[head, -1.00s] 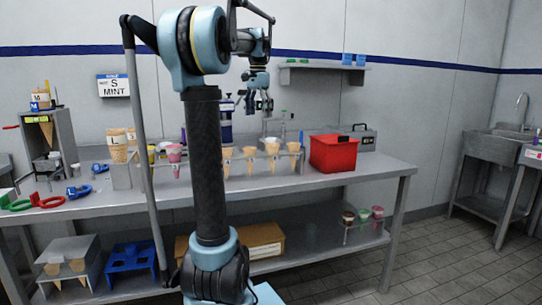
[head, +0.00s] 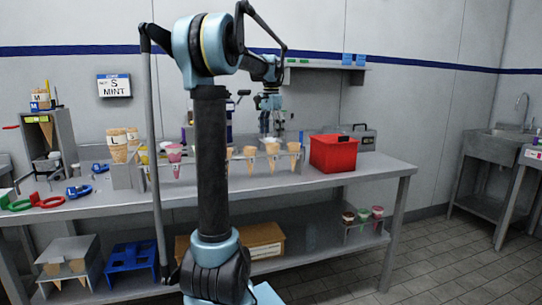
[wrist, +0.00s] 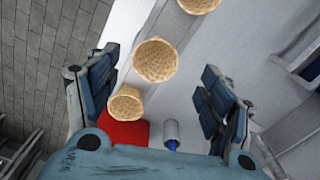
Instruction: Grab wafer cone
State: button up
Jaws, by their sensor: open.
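Several tan wafer cones stand in a metal rack (head: 212,172) on the workbench, among them one cone (head: 272,150) below my gripper (head: 271,124). In the wrist view, my gripper (wrist: 156,90) is open with its two dark blue fingers wide apart. A cone (wrist: 156,61) shows between the fingers, nearer the picture's top than their tips. A smaller-looking cone (wrist: 125,104) lies toward the left finger, and another cone (wrist: 198,4) is cut off at the top edge. Nothing is held. I cannot tell the exact height of the fingers above the cones.
A red bin (head: 333,154) stands right of the rack and shows in the wrist view (wrist: 124,133). A grey toolbox (head: 359,138) is behind it. Larger cones (head: 119,148) and a pink-topped cone (head: 175,153) stand to the left. A wall shelf (head: 325,68) hangs above.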

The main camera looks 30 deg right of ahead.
aim_at(272, 144)
jog(key=shift+s+d+f, duration=0.1)
jog(key=shift+f, duration=1.7)
jog(key=shift+s+d+f, duration=0.1)
jog(key=shift+f, duration=1.65)
jog(key=shift+c, duration=0.5)
